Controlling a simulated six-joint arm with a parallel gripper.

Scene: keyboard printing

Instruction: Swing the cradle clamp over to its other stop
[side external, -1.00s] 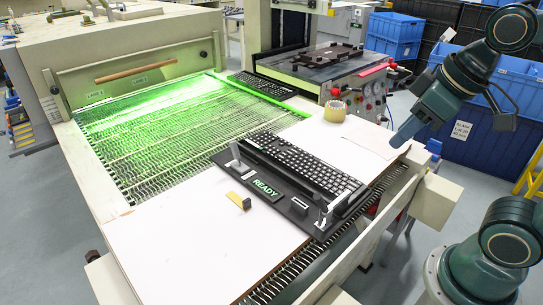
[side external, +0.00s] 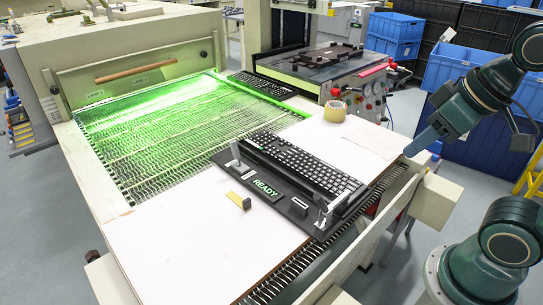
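A black cradle (side external: 228,163) lies on the white table and holds a black keyboard (side external: 305,160) with white legends. A small upright grey lever (side external: 235,152) stands at the cradle's left end. Another pale clamp-like lever (side external: 321,204) stands at its right front end. I cannot tell which of these is the clamp, or its exact stop. A green-lettered READY plate (side external: 265,188) is on the cradle's front. My gripper (side external: 410,151) is blue and points down and left, right of the cradle and apart from it. Its fingers are too small to tell open from shut.
A tape roll (side external: 335,111) stands on the white table (side external: 165,235) behind the keyboard. A small yellow-and-black block (side external: 240,200) lies in front of the cradle. A green-lit conveyor (side external: 180,130) runs at left, with another keyboard (side external: 262,87) at its far side. The table's front left is clear.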

